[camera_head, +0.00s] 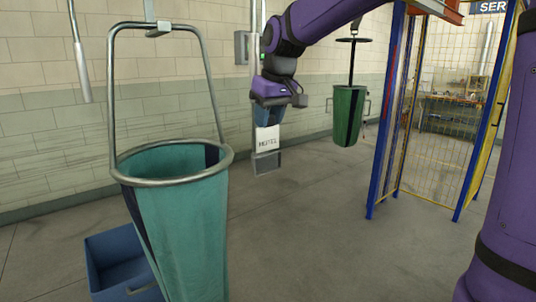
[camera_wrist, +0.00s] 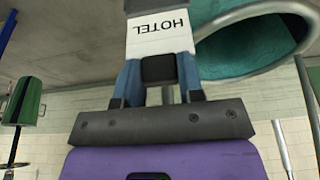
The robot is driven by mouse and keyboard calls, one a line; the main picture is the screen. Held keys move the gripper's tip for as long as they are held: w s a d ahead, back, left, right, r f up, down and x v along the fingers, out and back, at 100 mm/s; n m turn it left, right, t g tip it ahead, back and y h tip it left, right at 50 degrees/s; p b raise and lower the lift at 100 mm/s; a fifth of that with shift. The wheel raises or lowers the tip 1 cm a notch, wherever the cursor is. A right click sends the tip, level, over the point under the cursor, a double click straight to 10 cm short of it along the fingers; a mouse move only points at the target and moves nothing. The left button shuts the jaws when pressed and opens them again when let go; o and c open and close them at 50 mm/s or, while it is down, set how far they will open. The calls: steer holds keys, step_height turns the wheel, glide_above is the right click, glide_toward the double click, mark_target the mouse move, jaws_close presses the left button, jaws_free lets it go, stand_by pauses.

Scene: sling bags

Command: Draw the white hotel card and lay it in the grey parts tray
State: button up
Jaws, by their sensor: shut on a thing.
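The white card (camera_head: 267,139), marked HOTEL, hangs below my gripper (camera_head: 268,122) in the head view. It also shows in the wrist view (camera_wrist: 160,36), where its lettering is upside down. My gripper, with blue fingers, is shut on the card's near end; in the wrist view the fingers (camera_wrist: 160,70) stand either side of a black block at that end. A grey metal holder (camera_head: 267,163) lies directly below the card in the head view. I cannot tell whether the card's lower end is still inside it. I see no grey parts tray in either view.
A teal bag (camera_head: 178,235) hangs in a metal hoop at left, beside a blue bin (camera_head: 118,262) on the floor. A green bag (camera_head: 348,116) hangs behind at right. A blue-posted mesh cage (camera_head: 425,120) stands right. The middle floor is clear.

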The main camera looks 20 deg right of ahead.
steer(key=shift+r, duration=0.9)
steer(key=shift+r, duration=0.15)
steer(key=shift+r, duration=1.85)
steer(key=shift+d, duration=0.1)
